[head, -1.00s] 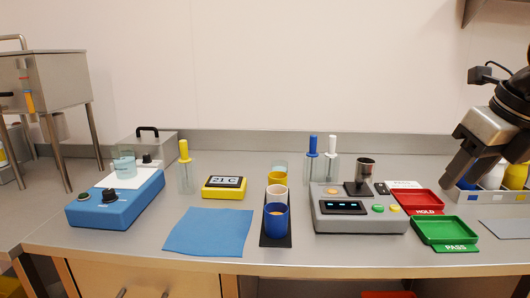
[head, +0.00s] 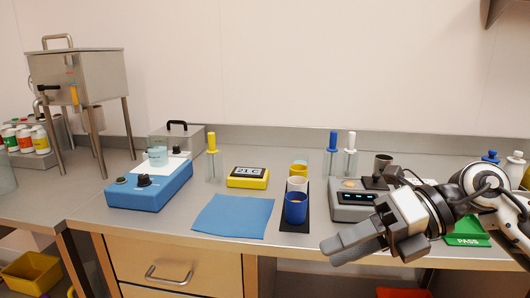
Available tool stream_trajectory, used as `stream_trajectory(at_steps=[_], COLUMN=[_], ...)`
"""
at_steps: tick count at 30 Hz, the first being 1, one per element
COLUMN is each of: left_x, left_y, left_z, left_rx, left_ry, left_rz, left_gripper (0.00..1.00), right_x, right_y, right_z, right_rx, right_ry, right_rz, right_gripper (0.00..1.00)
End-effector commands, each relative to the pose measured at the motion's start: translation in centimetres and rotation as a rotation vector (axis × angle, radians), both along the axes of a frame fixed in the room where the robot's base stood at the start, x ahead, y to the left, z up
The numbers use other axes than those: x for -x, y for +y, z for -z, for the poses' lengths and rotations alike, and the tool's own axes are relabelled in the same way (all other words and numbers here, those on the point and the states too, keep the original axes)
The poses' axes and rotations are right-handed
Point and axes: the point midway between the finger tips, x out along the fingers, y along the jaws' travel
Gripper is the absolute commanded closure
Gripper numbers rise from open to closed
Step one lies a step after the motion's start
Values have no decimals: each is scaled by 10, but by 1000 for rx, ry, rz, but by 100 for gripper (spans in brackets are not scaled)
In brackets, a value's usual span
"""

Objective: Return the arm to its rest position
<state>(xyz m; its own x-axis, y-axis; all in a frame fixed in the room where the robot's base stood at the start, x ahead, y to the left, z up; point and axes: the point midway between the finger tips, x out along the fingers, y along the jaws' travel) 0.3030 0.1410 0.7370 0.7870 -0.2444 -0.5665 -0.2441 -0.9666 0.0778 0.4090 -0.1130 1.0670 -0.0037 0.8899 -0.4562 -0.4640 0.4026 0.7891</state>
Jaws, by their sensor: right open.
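My right gripper (head: 333,250) reaches in from the right in the head view, its fingers pointing left over the front edge of the bench. It is open and I see nothing between its fingers. My left gripper is not in view.
The steel bench (head: 240,172) holds a blue stirrer (head: 150,190), a blue mat (head: 233,216), a yellow timer (head: 247,177) and a row of cups with a blue one (head: 296,208) in front. A green PASS tray (head: 466,238) shows past my arm. A steel hopper (head: 80,75) stands left.

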Motion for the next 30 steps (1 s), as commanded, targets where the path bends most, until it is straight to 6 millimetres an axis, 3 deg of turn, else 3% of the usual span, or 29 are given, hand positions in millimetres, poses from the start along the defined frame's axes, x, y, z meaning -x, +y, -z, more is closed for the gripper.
stream_trajectory(at_steps=[1, 3, 5, 7, 9, 11, 13, 17, 18, 21, 25, 30], left_x=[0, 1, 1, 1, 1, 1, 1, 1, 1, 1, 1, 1], left_y=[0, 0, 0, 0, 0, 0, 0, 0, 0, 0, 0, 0], left_z=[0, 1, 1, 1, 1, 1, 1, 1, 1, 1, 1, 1], left_rx=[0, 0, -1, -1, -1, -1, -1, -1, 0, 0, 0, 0], left_ry=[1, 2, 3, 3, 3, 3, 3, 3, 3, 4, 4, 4], left_rz=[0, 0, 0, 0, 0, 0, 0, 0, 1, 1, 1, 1], left_gripper=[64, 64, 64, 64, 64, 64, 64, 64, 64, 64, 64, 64], right_x=[11, 16, 13, 4, -10, -21, -26, -7, 5, 40, 81, 107], right_y=[25, 47, 54, 52, 42, 28, 9, -17, -22, -28, -30, -28], right_z=[5, 0, -3, 1, 19, 46, 91, 185, 211, 265, 309, 330], right_rx=[-184, -439, -644, -862, -1052, -1186, -1302, -1385, -1384, -1353, -1288, -1237], right_ry=[90, 213, 332, 485, 653, 805, 995, 1308, 1393, 1576, 1743, 1837], right_rz=[-8, 35, 110, 240, 411, 589, 824, 1236, 1347, 1581, 1783, 1890], right_gripper=[57, 57, 57, 57, 57, 57, 57, 57, 57, 57, 57, 57])
